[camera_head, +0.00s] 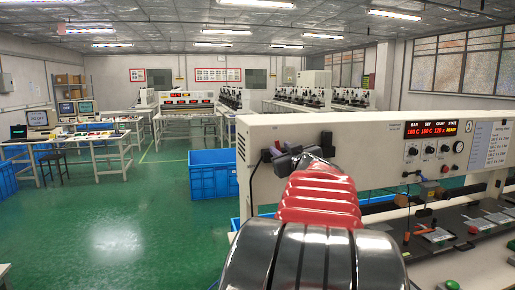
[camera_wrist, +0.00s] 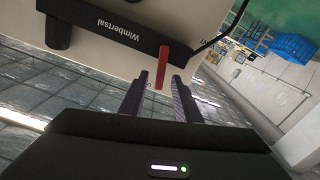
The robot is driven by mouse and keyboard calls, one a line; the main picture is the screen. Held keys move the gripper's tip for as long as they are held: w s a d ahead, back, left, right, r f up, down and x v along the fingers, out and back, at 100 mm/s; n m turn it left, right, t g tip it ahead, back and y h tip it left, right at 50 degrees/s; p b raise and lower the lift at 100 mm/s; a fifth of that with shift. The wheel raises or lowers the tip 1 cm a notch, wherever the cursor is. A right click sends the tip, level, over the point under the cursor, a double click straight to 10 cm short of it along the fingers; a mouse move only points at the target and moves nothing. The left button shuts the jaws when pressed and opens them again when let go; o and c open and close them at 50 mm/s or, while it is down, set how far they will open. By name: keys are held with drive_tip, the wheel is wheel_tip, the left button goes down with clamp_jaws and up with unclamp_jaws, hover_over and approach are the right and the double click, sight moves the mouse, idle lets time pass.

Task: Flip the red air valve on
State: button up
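The red air valve lever (camera_wrist: 160,66) shows in the wrist view as a narrow red bar beside a black strip (camera_wrist: 105,32) lettered "Wimbertsal" on a pale machine panel. My gripper (camera_wrist: 161,76) is open. Its two dark fingers point at the lever, with the lever in line with the gap between them. I cannot tell whether the fingertips reach past the lever's end; I see no contact. In the head view my gripper (camera_head: 285,158) is at the left end of the pale machine (camera_head: 365,150), partly hidden by my red arm. The lever cannot be made out clearly there.
The machine's display (camera_head: 431,129) is lit red above several knobs. A work surface with black plates and a green button (camera_head: 449,284) lies at the right. A blue bin (camera_head: 213,174) stands on the green floor behind.

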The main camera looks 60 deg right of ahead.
sight(278, 147)
drive_tip(key=shift+x, duration=1.85)
drive_tip(key=shift+c, duration=0.6)
clamp_jaws()
